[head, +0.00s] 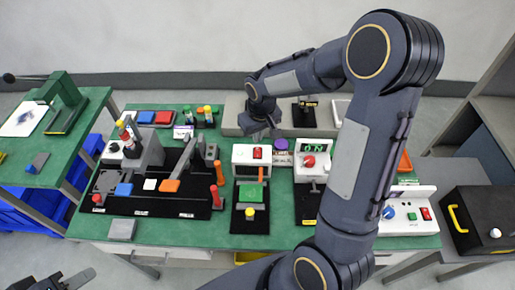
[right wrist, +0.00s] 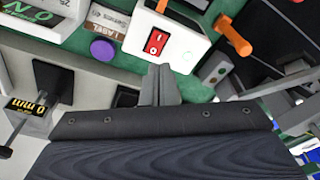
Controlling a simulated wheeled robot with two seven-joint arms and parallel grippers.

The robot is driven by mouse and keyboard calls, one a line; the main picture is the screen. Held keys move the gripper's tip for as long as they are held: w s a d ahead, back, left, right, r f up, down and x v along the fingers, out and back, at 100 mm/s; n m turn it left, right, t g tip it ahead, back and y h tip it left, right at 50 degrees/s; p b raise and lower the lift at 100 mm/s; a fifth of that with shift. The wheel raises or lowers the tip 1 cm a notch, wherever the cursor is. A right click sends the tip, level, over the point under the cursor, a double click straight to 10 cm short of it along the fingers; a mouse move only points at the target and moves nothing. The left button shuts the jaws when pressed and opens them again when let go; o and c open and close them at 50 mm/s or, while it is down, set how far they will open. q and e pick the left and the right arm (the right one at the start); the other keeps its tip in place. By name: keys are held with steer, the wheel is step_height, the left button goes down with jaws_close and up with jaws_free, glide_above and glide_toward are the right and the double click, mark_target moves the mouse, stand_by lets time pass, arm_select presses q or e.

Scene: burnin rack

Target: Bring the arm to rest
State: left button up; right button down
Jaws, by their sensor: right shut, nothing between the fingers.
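My right arm reaches up across the right half of the head view and bends back toward the rear of the green workbench (head: 165,232). Its gripper (head: 262,132) hangs over the back middle of the bench, behind the white box with a red switch (head: 252,154). In the right wrist view the fingers (right wrist: 160,84) are together and empty, in front of that box (right wrist: 157,42). No contact with anything shows. My left gripper (head: 68,280) shows only partly at the bottom left corner, away from the bench; its finger gap is unclear.
A black fixture board with orange and red handles (head: 171,186) fills the bench's left part. A purple round cap (right wrist: 103,50) is near the right gripper. A unit with a green display (head: 310,160) stands beside my right arm. A black case (head: 480,215) stands at right.

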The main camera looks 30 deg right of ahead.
stand_by(0.4)
steer(key=s+a+r+t+y, duration=0.2)
steer(key=s+r, duration=0.3)
steer(key=s, duration=0.6)
steer(key=s+a+r+m+t+y, duration=0.1)
steer(key=s+a+r, duration=0.4)
steer(key=s, duration=0.6)
steer(key=shift+a+r+t+y+b, duration=0.15)
steer(key=shift+r+t+y+b, duration=0.2)
steer(key=shift+t+y+b, duration=0.1)
